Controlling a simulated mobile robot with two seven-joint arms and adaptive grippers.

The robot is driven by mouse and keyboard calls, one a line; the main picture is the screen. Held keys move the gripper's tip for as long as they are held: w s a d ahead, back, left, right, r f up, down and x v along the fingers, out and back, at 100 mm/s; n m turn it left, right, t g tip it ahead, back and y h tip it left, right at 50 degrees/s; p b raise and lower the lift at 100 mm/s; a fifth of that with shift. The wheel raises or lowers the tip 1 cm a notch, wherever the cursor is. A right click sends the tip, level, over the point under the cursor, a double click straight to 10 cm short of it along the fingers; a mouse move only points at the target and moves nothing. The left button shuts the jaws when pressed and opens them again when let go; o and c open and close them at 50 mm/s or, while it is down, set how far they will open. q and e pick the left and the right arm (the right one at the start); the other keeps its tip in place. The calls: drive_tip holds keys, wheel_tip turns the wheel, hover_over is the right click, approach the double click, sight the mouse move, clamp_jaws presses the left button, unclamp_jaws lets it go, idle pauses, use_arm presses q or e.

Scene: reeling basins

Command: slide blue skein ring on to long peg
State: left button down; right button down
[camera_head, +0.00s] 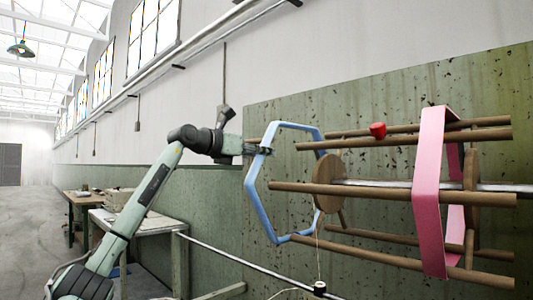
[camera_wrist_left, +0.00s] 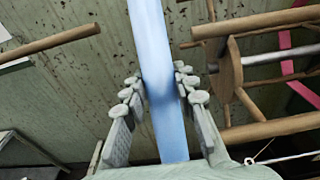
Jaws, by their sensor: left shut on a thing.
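The blue skein ring (camera_head: 254,207) is a hexagonal band at the left end of a wooden reel. My left gripper (camera_head: 265,150) is shut on its upper left side. In the left wrist view the blue band (camera_wrist_left: 163,80) passes between the fingers of the left gripper (camera_wrist_left: 163,85). Long wooden pegs run along the reel: an upper one (camera_head: 400,140), a front one (camera_head: 390,193) and a lower one (camera_head: 400,261). The front peg's left end shows within the ring's outline. I cannot tell whether the ring surrounds any peg. My right gripper is out of view.
A pink band (camera_head: 428,190) hangs around the reel's pegs at the right. A red object (camera_head: 378,130) is at an upper peg. A wooden hub disc (camera_head: 328,183) sits on the metal shaft. A green wall stands behind; a workbench (camera_head: 150,223) is at left.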

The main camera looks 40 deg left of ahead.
use_arm(q)
drive_tip(key=shift+w+a, duration=0.15)
drive_tip(key=shift+a, duration=1.75)
drive_tip(key=a, duration=0.6)
drive_tip(key=shift+w+a+r, duration=0.3)
drive_tip(key=shift+a+r, duration=0.05)
drive_tip(key=shift+a, duration=0.05)
drive_tip(key=a, duration=0.7)
drive_tip(key=shift+w, duration=0.25)
